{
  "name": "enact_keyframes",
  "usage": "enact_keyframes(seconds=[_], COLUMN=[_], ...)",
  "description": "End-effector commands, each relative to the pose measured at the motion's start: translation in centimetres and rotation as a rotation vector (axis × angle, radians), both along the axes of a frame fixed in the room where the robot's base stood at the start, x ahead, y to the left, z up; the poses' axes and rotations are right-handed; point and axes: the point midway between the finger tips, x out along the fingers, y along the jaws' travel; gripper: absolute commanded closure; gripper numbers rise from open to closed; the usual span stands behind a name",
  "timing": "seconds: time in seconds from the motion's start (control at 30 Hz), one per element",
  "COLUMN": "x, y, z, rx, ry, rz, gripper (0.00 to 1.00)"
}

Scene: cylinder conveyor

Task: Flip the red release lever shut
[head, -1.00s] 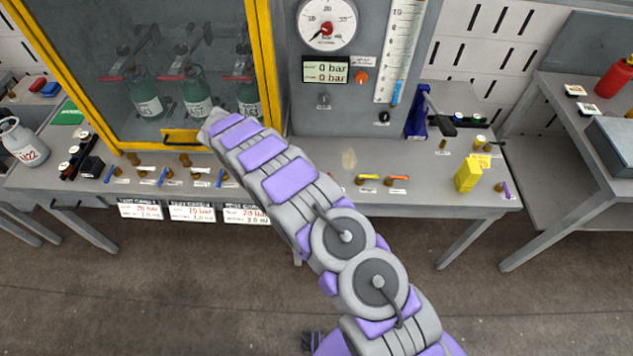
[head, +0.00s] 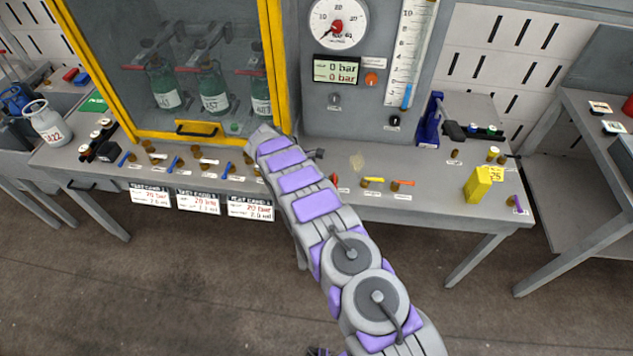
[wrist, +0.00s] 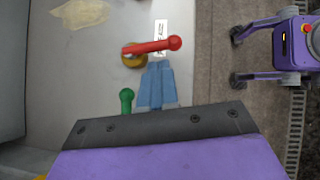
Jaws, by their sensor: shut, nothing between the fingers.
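The red release lever (wrist: 153,46) shows in the wrist view as a red handle on a brass fitting (wrist: 133,58). Its handle points right, toward the bench's front edge, and ends in a round red knob. In the head view only a small red part of the lever (head: 334,180) shows beside my arm. My gripper (wrist: 160,66) is shut and empty, its blue fingers just below the middle of the handle in the wrist view. I cannot tell whether they touch it. In the head view my arm hides the fingers.
A green-handled valve (wrist: 126,98) stands left of my fingers in the wrist view. Yellow (head: 373,181) and orange (head: 403,184) levers sit right of the red one. A yellow box (head: 478,184) stands farther right. The yellow-framed cabinet (head: 272,65) rises behind on the left.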

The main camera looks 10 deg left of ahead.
Motion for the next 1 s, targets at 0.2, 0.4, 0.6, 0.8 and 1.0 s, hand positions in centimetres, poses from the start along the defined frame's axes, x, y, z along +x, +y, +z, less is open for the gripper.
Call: enact_keyframes(seconds=[0.2,0.4,0.6,0.8,1.0], x=[0.85,0.94,0.94,0.82,0.77], y=[-0.58,-0.72,-0.94,-0.98,-0.95], z=[-0.43,-0.33,-0.23,-0.13,-0.14], rx=[-0.002,-0.001,0.002,0.000,0.000], ry=[0.000,0.000,-0.001,0.002,0.000], rz=[0.001,0.001,0.002,0.017,0.052], gripper=[1.00,1.00,1.00,1.00,1.00])
